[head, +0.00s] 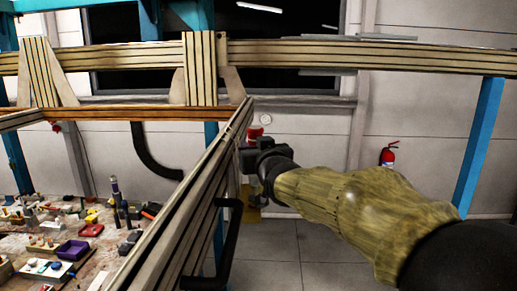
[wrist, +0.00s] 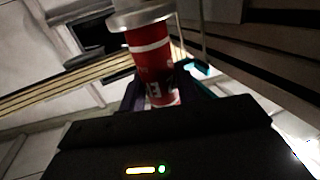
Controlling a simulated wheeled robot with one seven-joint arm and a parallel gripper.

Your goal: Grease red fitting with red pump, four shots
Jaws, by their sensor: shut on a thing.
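The red pump (wrist: 148,55) is a red cylinder with white bands, white markings and a grey metal cap, seen close in the wrist view. My gripper (wrist: 158,97) is shut on its lower part, with a dark finger on each side. In the head view my gripper (head: 257,146) is beside the right side of the gantry's near beam, and a small red part of the pump (head: 255,132) shows above it. The pump appears tilted in the wrist view. I cannot make out the red fitting in either view.
The near beam (head: 190,205) runs close along my gripper's left, with a black handle (head: 229,240) on it. A cluttered workbench (head: 90,270) is at lower left. A fire extinguisher (head: 388,156) hangs on the back wall. The floor (head: 285,250) below the arm looks clear.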

